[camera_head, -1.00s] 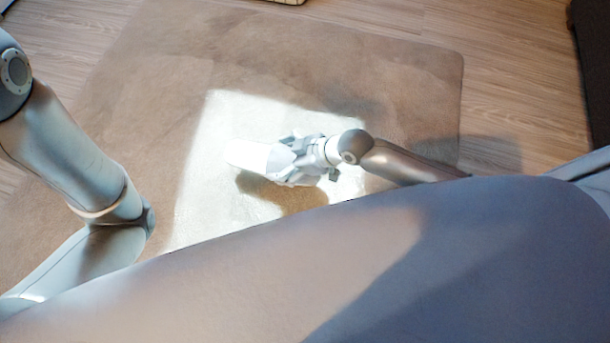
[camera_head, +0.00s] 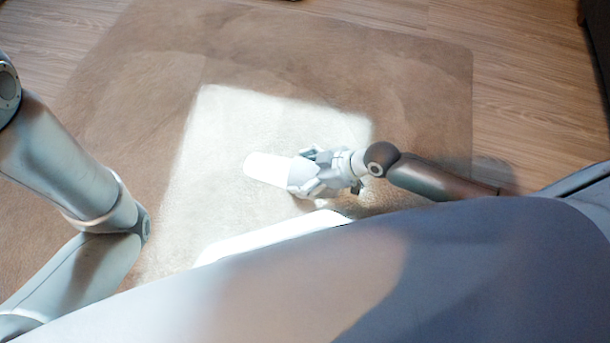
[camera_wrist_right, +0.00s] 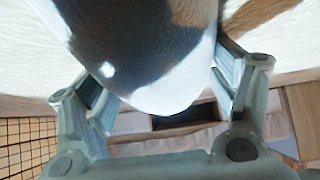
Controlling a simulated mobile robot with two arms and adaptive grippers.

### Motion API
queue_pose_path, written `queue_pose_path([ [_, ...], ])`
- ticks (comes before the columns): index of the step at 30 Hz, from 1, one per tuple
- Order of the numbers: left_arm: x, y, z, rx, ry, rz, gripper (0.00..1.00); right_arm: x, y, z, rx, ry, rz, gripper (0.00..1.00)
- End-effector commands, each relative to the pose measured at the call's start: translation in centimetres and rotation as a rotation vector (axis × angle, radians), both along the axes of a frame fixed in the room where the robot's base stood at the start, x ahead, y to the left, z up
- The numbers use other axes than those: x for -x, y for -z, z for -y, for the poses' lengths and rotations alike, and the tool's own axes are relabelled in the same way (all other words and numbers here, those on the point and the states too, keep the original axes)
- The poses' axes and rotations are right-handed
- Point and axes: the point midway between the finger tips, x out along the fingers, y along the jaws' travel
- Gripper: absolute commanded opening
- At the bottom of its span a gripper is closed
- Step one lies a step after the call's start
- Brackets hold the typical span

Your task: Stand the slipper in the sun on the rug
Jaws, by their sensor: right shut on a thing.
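The white slipper (camera_head: 267,169) is over the bright sunlit patch of the rug in the head view, its free end pointing left. My right gripper (camera_head: 312,174) is shut on it at its right end. In the right wrist view the slipper (camera_wrist_right: 160,60) fills the space between the two fingers of my right gripper (camera_wrist_right: 165,85). I cannot tell whether the slipper touches the rug. The brown rug (camera_head: 420,110) carries the sunlit patch in its middle. My left arm shows at the left of the head view, but its gripper is out of view.
Wood floor (camera_head: 540,100) borders the rug at the top and right. A dark piece of furniture (camera_head: 597,45) stands at the top right edge. The rug around the slipper is clear. My own body covers the lower part of the head view.

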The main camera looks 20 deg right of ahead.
Motion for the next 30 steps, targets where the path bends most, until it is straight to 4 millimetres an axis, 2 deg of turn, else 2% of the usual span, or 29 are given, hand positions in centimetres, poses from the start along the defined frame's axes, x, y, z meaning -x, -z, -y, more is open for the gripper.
queue_pose_path([
  [11, -0.02, 0.20, 0.01, 0.000, 0.000, -0.001, 0.35, -0.04, 0.30, -0.01, 0.000, 0.001, 0.001, 0.54],
  [12, -0.03, 0.15, 0.01, 0.000, 0.000, -0.001, 0.35, -0.03, 0.26, -0.01, 0.000, 0.000, 0.000, 0.84],
  [16, -0.04, 0.14, 0.01, 0.000, 0.000, -0.001, 0.35, -0.02, 0.25, -0.01, 0.000, 0.000, 0.000, 1.00],
  [26, -0.04, 0.12, 0.00, 0.000, 0.000, -0.001, 0.35, -0.02, 0.23, -0.01, 0.000, 0.000, 0.000, 1.00],
  [30, -0.06, -0.39, 0.00, 0.000, 0.000, -0.002, 0.35, 0.13, -0.44, 0.22, 0.001, -0.001, 0.000, 1.00],
])
